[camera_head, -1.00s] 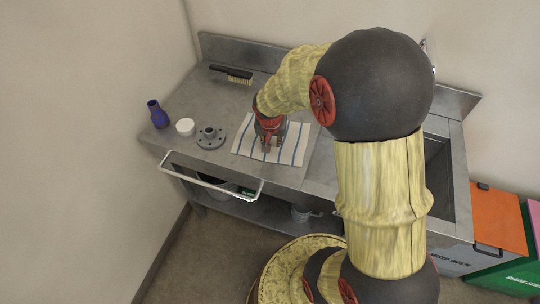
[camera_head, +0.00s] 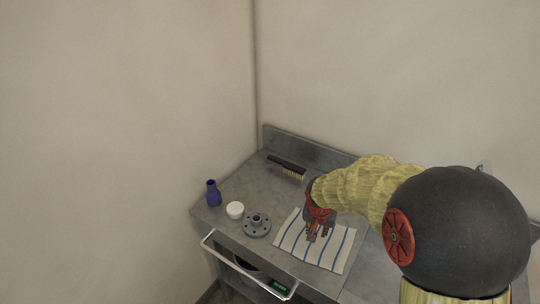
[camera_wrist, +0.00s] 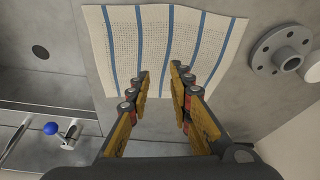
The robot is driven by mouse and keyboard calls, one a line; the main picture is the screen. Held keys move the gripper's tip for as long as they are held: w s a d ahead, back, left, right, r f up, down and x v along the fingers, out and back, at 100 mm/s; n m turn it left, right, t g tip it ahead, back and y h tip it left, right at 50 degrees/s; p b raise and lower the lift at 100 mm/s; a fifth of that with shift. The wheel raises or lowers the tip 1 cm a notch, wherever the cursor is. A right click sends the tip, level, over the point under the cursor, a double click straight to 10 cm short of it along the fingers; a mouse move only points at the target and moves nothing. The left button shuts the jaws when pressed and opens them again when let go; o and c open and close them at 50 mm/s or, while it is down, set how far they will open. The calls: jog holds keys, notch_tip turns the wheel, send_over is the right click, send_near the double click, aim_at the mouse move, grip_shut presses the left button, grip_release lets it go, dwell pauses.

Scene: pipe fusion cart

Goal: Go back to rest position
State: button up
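My gripper (camera_head: 318,234) is over the striped cloth on the steel counter in the head view. In the wrist view my gripper (camera_wrist: 160,85) has its two fingers spread apart with nothing between them. The white cloth (camera_head: 337,257) with blue stripes lies flat on the counter, and it also shows below the fingers in the wrist view (camera_wrist: 155,38). My arm reaches in from the right of the head view.
A grey flange (camera_head: 257,224), a white round piece (camera_head: 235,210) and a blue vase-like bottle (camera_head: 213,194) stand left of the cloth. A brush (camera_head: 288,168) lies near the back ledge. A metal rail (camera_head: 240,265) runs along the counter front. Walls rise behind and left.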

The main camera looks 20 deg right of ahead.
jog(key=s, duration=0.1)
jog(key=s+n, duration=0.1)
jog(key=s+f+g, duration=0.1)
jog(key=shift+s+a+n, duration=0.3)
jog(key=shift+a+n, duration=0.1)
jog(key=s+a+r+n+t, duration=0.1)
jog(key=s+a+r+n, duration=0.1)
jog(key=s+a+r, duration=0.2)
jog(key=s+a+r+n+t+y, duration=0.1)
jog(key=s+a+r, duration=0.4)
jog(key=r, duration=0.6)
jog(key=s+a+r+n+t+y, duration=0.1)
jog(key=s+a+r+n+t, duration=0.1)
jog(key=s+r, duration=0.4)
jog(key=shift+s+a+r+n, duration=0.45)
jog(key=shift+a+r, duration=0.35)
jog(key=shift+a, duration=0.35)
jog(key=shift+w, duration=0.1)
dwell(1.3)
